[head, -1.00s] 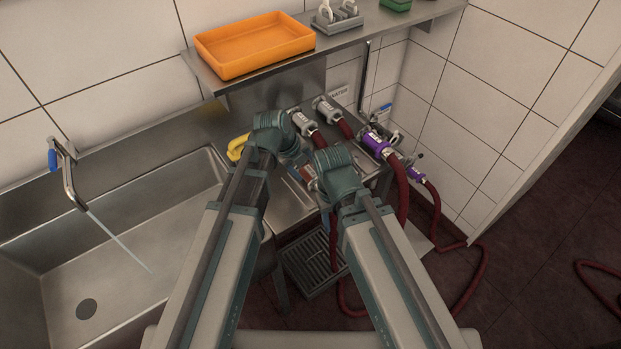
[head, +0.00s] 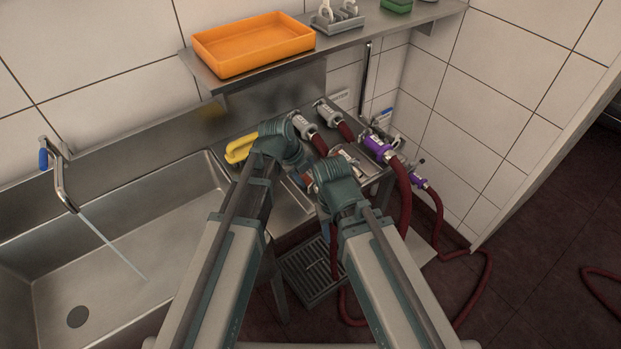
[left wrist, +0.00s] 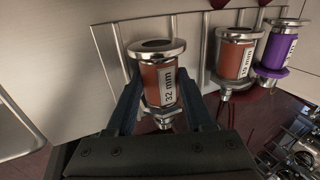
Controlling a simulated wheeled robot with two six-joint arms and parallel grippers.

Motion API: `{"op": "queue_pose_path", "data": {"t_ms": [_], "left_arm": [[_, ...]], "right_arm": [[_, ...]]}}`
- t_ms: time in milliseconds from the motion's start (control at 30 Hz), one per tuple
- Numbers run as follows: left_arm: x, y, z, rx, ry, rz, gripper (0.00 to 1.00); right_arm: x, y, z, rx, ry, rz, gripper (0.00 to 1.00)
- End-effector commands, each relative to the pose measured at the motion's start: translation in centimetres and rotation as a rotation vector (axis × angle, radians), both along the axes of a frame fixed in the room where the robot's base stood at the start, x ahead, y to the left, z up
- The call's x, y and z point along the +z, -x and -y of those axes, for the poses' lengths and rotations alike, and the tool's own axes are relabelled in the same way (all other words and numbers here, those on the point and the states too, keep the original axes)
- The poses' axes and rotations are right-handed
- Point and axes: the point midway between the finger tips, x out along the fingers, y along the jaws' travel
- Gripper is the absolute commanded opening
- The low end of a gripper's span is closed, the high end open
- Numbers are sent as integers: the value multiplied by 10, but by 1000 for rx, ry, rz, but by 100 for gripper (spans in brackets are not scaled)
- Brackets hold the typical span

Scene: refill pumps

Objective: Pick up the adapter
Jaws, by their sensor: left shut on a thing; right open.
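The adapter (left wrist: 158,84) shows in the left wrist view as a short red-brown cylinder with metal flanges and a "32 mm" label. It is upright between the two dark fingers of my left gripper (left wrist: 157,98), which is shut on it. In the head view my left gripper (head: 297,167) is over the steel counter beside the sink, and its wrist largely hides its fingers. My right gripper (head: 323,190) is lower and to the right, open, with its fingers mostly hidden by its own wrist.
Another red-brown adapter (left wrist: 233,64) and a purple one (left wrist: 278,47) stand to the right. Hose couplings (head: 303,126) and a purple coupling (head: 376,146) with dark red hoses lie nearby. A yellow handle (head: 239,148) is left of my left wrist. The sink (head: 110,250) lies left.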

Motion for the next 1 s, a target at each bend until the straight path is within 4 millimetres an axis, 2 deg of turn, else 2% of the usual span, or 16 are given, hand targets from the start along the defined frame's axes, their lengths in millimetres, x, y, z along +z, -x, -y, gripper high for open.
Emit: {"op": "queue_pose_path", "data": {"t_ms": [267,467,667,1000], "left_arm": [[1,0,0,0,0,0,0],[9,0,0,0,0,0,0],[31,0,0,0,1,1,0],[84,0,0,0,1,1,0]], "right_arm": [[1,0,0,0,0,0,50],[9,0,0,0,0,0,50],[31,0,0,0,0,0,50],[84,0,0,0,0,0,50]]}}
